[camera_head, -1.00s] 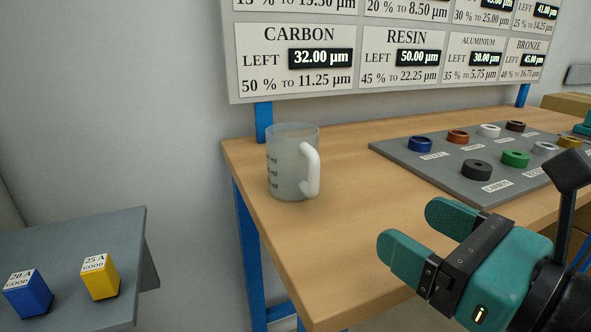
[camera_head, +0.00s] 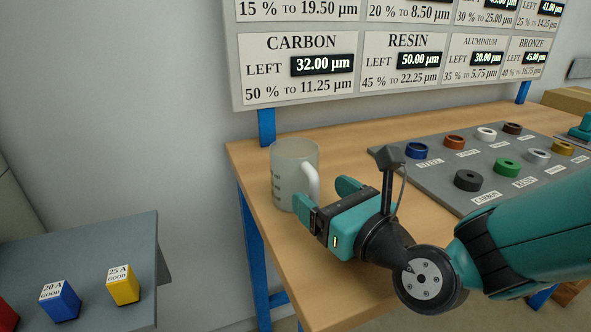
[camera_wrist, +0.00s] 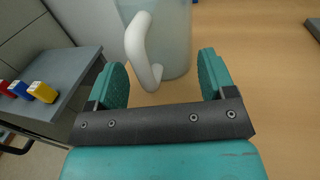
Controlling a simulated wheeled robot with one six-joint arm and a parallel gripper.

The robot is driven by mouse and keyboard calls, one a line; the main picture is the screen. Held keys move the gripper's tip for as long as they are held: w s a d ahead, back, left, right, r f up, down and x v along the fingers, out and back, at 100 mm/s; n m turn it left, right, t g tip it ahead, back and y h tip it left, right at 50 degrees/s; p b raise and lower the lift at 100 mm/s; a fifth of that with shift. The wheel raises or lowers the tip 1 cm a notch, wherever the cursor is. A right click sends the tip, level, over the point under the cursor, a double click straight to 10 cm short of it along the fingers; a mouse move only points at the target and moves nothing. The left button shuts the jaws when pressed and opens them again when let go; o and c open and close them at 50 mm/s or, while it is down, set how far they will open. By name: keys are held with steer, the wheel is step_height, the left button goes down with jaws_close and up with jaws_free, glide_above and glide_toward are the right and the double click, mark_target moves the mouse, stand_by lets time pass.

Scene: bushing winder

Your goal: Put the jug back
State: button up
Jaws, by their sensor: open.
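The jug (camera_head: 292,165) is a translucent grey cup with a white handle and volume marks. It stands upright on the left end of the wooden table (camera_head: 262,225). My gripper (camera_head: 328,196) is open and close in front of the jug. In the wrist view the jug (camera_wrist: 176,45) is just ahead of my gripper (camera_wrist: 164,78), and its white handle (camera_wrist: 140,50) reaches between the two fingers. The fingers are not closed on the handle. In the head view my gripper hides the lower right of the jug.
A grey board (camera_head: 440,185) with several coloured bushings lies to the right on the table. A grey side table (camera_head: 90,240) at the left holds blue (camera_head: 60,302) and yellow (camera_head: 122,285) blocks. A sign panel (camera_head: 300,68) is behind.

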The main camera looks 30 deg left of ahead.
steer(key=shift+x, duration=1.4)
jaws_close()
step_height(320, 180, up, 30)
steer(key=p, duration=1.4)
steer(key=shift+p, duration=0.4)
